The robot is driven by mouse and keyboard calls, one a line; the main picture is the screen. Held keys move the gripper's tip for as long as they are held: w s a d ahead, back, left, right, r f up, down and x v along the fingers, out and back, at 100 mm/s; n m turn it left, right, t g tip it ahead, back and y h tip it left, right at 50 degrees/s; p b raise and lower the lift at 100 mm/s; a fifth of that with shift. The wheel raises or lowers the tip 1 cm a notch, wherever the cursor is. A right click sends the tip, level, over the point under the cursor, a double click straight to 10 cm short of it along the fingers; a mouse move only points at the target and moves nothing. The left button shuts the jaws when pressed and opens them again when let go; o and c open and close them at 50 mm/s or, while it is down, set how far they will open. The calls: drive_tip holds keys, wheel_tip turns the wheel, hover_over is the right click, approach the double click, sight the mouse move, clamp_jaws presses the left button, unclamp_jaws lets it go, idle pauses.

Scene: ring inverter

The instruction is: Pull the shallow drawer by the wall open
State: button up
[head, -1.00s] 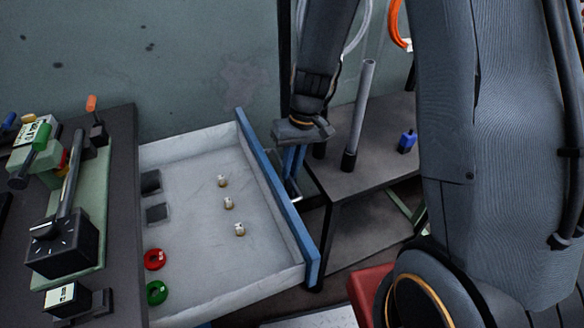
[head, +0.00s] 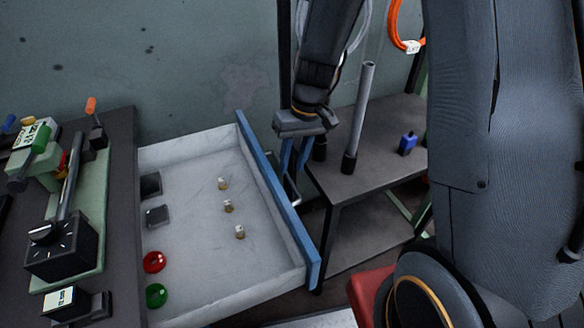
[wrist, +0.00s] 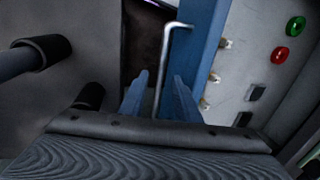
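The shallow drawer (head: 277,200) with a blue front stands pulled well out from the dark bench, near the wall. In the wrist view its blue front (wrist: 203,50) runs beside a bent metal handle (wrist: 166,62). The handle (head: 292,188) also shows in the head view on the outer side of the blue front. My gripper (head: 293,168) is just above the handle, its two blue fingers spread apart. In the wrist view the handle bar shows in the gap between the fingers, apart from both. Nothing is held.
In the drawer lie a red ring (head: 154,262), a green ring (head: 156,294), two dark square pieces (head: 157,215) and several small beige parts (head: 228,206). A dark side table (head: 385,150) with an upright grey rod (head: 358,115) and a blue item (head: 408,143) stands close right of my gripper.

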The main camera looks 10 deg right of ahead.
drive_tip(key=shift+w+d+r, duration=0.1)
drive_tip(key=shift+d+r, duration=0.15)
drive_tip(key=shift+r, duration=1)
drive_tip(key=shift+d+r, duration=0.2)
drive_tip(key=shift+r, duration=1)
